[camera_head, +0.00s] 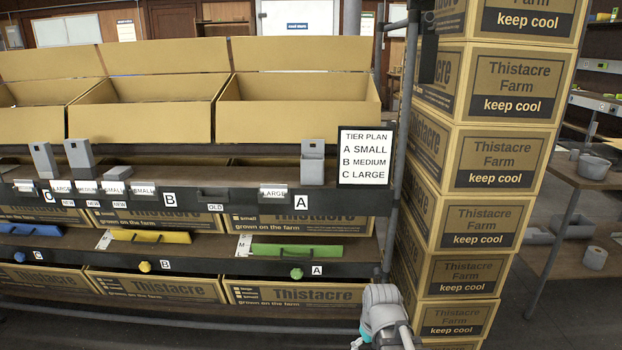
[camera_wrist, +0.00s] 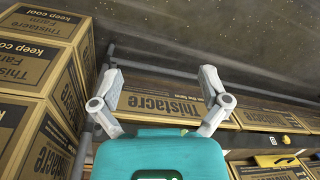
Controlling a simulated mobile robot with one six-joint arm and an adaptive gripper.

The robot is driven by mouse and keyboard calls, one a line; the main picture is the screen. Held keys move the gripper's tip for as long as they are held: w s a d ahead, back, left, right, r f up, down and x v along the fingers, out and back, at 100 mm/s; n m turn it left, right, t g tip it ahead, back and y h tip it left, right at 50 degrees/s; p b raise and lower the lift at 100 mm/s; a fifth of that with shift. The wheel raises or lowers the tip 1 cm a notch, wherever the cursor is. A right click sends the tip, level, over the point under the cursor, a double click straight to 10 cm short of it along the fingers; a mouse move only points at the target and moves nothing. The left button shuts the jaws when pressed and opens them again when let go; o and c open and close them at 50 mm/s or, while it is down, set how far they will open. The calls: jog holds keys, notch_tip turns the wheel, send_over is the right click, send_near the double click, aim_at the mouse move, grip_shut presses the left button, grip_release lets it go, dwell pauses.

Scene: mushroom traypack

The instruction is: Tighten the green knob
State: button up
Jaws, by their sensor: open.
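The green knob (camera_head: 296,273) is on the dark front rail below the green bar, left of the label A, in the head view. A yellow knob (camera_head: 145,267) and a blue knob (camera_head: 19,256) sit further left on the same rail. My arm shows at the bottom of the head view, right of the green knob and close to the box stack. My gripper (camera_wrist: 158,95) shows in the wrist view with its two fingers spread apart and nothing between them. I cannot make out the green knob in the wrist view.
A tall stack of Thistacre Farm boxes (camera_head: 502,160) stands right of the rack, beside a grey upright post (camera_head: 396,150). Open cartons (camera_head: 295,118) fill the top shelf. A green bar (camera_head: 297,251) lies on the lower shelf. A tier plan sign (camera_head: 365,156) hangs at the right.

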jog(key=s+d+r+m+p, duration=0.1)
jog(key=r+p, duration=1.8)
jog(key=r, duration=0.1)
jog(key=s+d+r+m+g+p, duration=0.1)
jog(key=s+r+m+p, duration=0.1)
jog(key=r+p, duration=1.7)
jog(key=shift+r+m+h+p, duration=0.3)
jog(key=shift+r+p, duration=0.1)
jog(key=shift+p, duration=0.3)
jog(key=shift+s+d, duration=0.1)
jog(key=c, duration=0.5)
